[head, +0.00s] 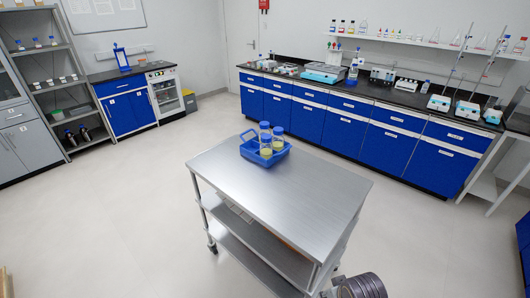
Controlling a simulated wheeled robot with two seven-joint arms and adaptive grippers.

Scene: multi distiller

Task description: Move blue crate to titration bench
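The blue crate (268,158) stands upright on the top of a steel cart (285,190), near its far edge. It holds three clear bottles with blue caps and yellowish liquid. The likely titration bench is the long black-topped bench (405,98) with blue cabinets along the back wall. Burette stands (468,108) stand at its right end. Neither of my grippers shows in the head view. A dark grey ribbed part at the bottom edge, right of the cart, looks like part of my arm.
The cart has lower shelves and wheels; the rest of its top is bare. Open floor (110,215) lies left of the cart and between cart and bench. A grey shelf rack (50,75) and a small blue cabinet (128,112) stand at the back left. A white-framed table (500,185) stands at the right.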

